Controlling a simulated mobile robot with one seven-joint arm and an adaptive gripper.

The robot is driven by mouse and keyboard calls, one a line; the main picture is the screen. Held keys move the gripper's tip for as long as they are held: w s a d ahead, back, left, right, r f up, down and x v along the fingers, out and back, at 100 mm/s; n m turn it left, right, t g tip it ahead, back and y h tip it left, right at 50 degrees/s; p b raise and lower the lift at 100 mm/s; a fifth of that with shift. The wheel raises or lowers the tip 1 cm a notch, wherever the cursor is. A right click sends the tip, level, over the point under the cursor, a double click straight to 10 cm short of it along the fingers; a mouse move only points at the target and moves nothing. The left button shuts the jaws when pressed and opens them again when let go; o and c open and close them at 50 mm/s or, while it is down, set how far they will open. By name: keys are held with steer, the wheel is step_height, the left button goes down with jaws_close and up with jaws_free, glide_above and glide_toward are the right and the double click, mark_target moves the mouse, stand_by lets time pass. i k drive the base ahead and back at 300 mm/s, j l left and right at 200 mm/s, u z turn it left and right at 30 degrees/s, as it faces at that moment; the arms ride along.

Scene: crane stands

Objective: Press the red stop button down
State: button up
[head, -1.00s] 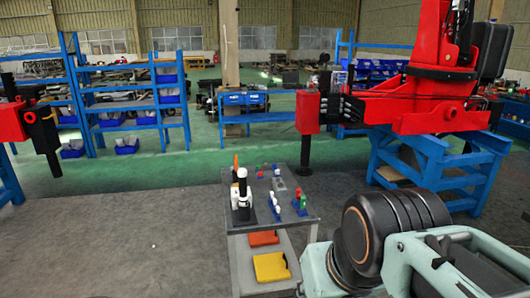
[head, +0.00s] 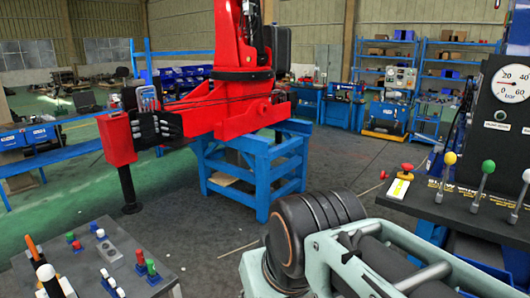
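A red mushroom-shaped button (head: 406,167) stands at the left end of a dark control panel (head: 452,206), at the right of the head view. It is next to a yellow plate with a white label (head: 398,187). It appears raised, though it is small in the picture. My arm crosses the lower right of the view, in front of and below the panel. My gripper is not in view, so its opening and its distance from the button cannot be seen.
Levers with yellow (head: 450,158), green (head: 488,167) and white knobs rise from the panel. A pressure gauge (head: 512,83) is on the black board behind. A grey cart (head: 125,262) with small items stands lower left. A red crane (head: 225,95) rests on a blue stand (head: 262,180).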

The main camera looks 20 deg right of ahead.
mark_target(406, 167)
steer(key=i+z, duration=0.15)
steer(key=z, duration=0.3)
steer(key=i+z, duration=0.2)
steer(key=z, duration=0.2)
steer(key=i+j+z, duration=0.15)
steer(key=z, duration=0.3)
steer(key=i+j+z, duration=0.15)
steer(key=z, duration=0.3)
steer(key=i+j+z, duration=0.1)
steer(key=z, duration=0.3)
steer(key=i+j+z, duration=0.15)
steer(key=z, duration=0.3)
steer(key=i+j+z, duration=0.1)
steer(key=j+z, duration=0.3)
steer(key=i+j+z, duration=0.1)
steer(key=j+z, duration=0.2)
steer(key=j, duration=0.15)
steer(key=i+j+z, duration=0.1)
steer(key=j+z, duration=0.15)
steer(key=j, duration=0.2)
